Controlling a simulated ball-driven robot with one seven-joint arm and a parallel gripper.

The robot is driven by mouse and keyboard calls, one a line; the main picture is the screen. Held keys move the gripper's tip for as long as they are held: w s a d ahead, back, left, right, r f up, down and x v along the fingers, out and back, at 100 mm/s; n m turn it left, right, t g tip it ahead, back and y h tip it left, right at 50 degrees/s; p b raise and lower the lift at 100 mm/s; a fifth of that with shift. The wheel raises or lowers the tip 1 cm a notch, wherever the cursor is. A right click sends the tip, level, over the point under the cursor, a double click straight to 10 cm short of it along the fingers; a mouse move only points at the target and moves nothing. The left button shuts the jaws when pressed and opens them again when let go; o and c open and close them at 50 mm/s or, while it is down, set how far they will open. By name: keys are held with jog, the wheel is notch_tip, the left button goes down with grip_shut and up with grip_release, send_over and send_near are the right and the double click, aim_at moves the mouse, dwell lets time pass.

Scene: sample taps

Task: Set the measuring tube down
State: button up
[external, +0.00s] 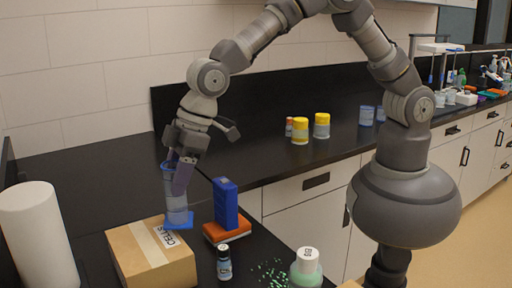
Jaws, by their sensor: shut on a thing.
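The measuring tube (176,208) is a translucent blue-grey cylinder with a flat blue foot, upright in the left part of the external view. My gripper (180,172) is shut on its upper part, and the purple fingers cover some of it. The foot shows just behind the right rear corner of a cardboard box (150,262). I cannot tell whether the foot touches the black counter (258,245) or hangs a little above it.
A blue block on an orange-red one (226,215) stands close right of the tube. A small dark bottle (224,264), green bits (273,272) and a white-capped jar (306,272) are in front. A white roll (38,235) stands left. Yellow-lidded jars (300,131) are farther back.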

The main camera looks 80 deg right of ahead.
jog(key=s+f+n+g+y+b, duration=0.15)
jog(key=s+n, duration=0.35)
jog(key=s, duration=1.5)
notch_tip(320, 180, down, 8)
jog(key=b, duration=0.3)
jog(key=shift+s+d, duration=0.25)
jog(key=shift+d, duration=0.05)
jog(key=shift+f, duration=0.15)
jog(key=shift+f, duration=0.15)
jog(key=o, duration=1.3)
